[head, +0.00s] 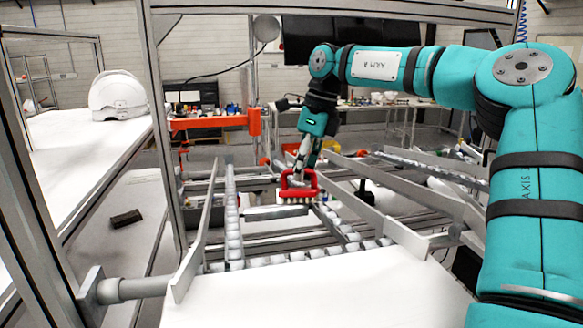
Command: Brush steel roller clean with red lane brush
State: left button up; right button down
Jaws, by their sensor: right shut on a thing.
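My right gripper (302,166) hangs down from the teal arm in the middle of the head view. It is shut on the red lane brush (299,185), holding it by its looped red handle. Pale bristle tufts show along the brush's lower edge, pointing down. A pale steel roller (268,213) lies crosswise between the rails, just under the brush. I cannot tell whether the bristles touch it. My left gripper is not in view.
Metal rails with rows of small white wheels (233,230) run on both sides of the brush. A bare white surface (320,290) is in front. A white helmet shell (118,95) sits on the left table (60,160). A frame post (160,130) stands left of the rails.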

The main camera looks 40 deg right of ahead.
jog(key=shift+s+d+f, duration=0.15)
jog(key=shift+f, duration=0.05)
jog(key=shift+r, duration=0.1)
jog(key=r, duration=0.1)
jog(key=w+r+p, duration=0.1)
jog(key=r, duration=0.1)
jog(key=shift+w+d+p, duration=0.15)
jog(key=shift+d+p, duration=0.15)
jog(key=r, duration=0.2)
jog(key=shift+w+d+r, duration=0.15)
jog(key=shift+w+r, duration=0.15)
jog(key=shift+w, duration=0.05)
jog(key=shift+r, duration=0.1)
jog(key=r, duration=0.1)
jog(key=w+r, duration=0.1)
jog(key=shift+d+r, duration=0.2)
jog(key=shift+r, duration=0.15)
